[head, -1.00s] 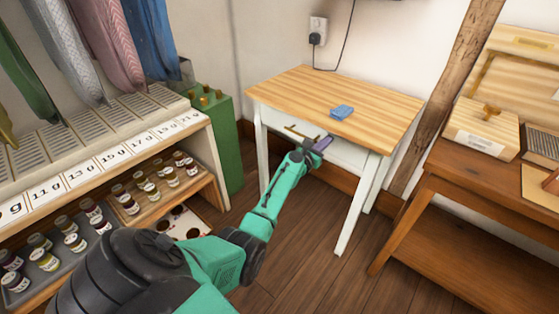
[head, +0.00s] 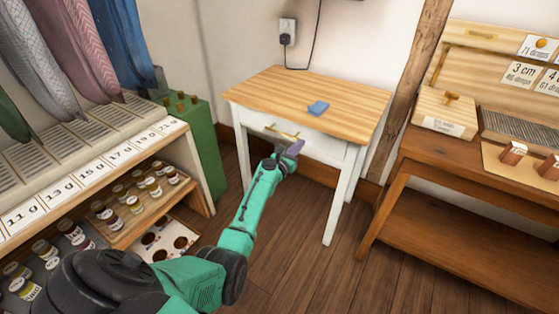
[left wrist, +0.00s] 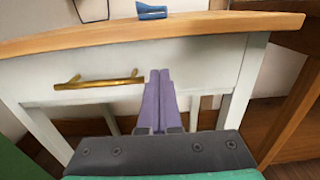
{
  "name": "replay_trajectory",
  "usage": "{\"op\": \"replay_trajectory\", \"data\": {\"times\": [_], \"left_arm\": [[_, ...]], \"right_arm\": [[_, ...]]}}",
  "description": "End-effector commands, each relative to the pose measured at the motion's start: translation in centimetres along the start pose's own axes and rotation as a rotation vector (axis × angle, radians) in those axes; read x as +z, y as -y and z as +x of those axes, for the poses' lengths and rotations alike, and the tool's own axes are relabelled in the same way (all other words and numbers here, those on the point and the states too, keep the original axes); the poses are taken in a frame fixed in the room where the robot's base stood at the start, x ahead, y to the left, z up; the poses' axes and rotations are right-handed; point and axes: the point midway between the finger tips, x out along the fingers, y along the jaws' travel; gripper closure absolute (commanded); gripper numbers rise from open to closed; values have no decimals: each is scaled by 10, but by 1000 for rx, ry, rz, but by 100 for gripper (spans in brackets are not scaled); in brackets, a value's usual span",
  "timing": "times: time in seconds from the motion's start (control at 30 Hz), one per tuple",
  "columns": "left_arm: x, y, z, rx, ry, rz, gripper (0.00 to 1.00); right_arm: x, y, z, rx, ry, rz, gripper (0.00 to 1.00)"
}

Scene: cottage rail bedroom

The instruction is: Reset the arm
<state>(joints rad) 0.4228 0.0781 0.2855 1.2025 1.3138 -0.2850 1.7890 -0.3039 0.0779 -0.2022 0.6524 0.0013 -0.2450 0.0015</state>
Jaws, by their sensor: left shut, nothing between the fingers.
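My left arm reaches from the bottom left of the head view toward a small white table with a wooden top (head: 290,92). My left gripper (head: 293,149) has purple fingers and is in front of the table's drawer front, just right of the brass handle (head: 283,132). In the left wrist view the fingers (left wrist: 160,100) are closed together with nothing between them, and the handle (left wrist: 98,82) is to their left, apart from them. The drawer looks shut. A small blue object (head: 318,108) lies on the tabletop. My right gripper is not seen.
A rack with hanging cloths and shelves of small jars (head: 135,203) stands at left, next to a green cabinet (head: 205,150). A brown wooden desk (head: 440,160) with boxes stands at right. Bare floor (head: 295,265) is clear between them.

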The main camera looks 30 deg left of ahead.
Motion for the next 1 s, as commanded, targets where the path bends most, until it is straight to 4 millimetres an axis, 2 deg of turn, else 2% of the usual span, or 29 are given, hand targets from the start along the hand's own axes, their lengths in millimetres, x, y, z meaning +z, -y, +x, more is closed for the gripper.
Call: {"op": "replay_trajectory", "data": {"times": [0.03,0.17,0.33,0.47,0.63,0.7,0.77,0.83,0.87,0.93,1.0], "left_arm": [[5,0,-10,0,-2,0,100],[4,0,-39,0,-3,-1,100],[1,0,-75,0,-3,0,100],[0,0,-87,-1,-2,0,100],[0,0,-88,-1,-2,1,100],[-8,2,-90,-5,-20,27,100],[-28,6,-94,-18,-67,102,100],[-70,16,-107,-56,-161,266,100],[-93,21,-115,-84,-212,360,100],[-152,33,-143,-183,-336,619,100],[-208,44,-180,-324,-442,895,100]], "right_arm": [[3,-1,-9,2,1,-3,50],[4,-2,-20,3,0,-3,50],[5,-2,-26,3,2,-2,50],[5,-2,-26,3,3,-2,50],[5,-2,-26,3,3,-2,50],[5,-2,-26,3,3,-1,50],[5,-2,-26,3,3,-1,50],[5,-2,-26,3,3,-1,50],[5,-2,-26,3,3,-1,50],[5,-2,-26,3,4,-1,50],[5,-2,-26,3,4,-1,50]]}}
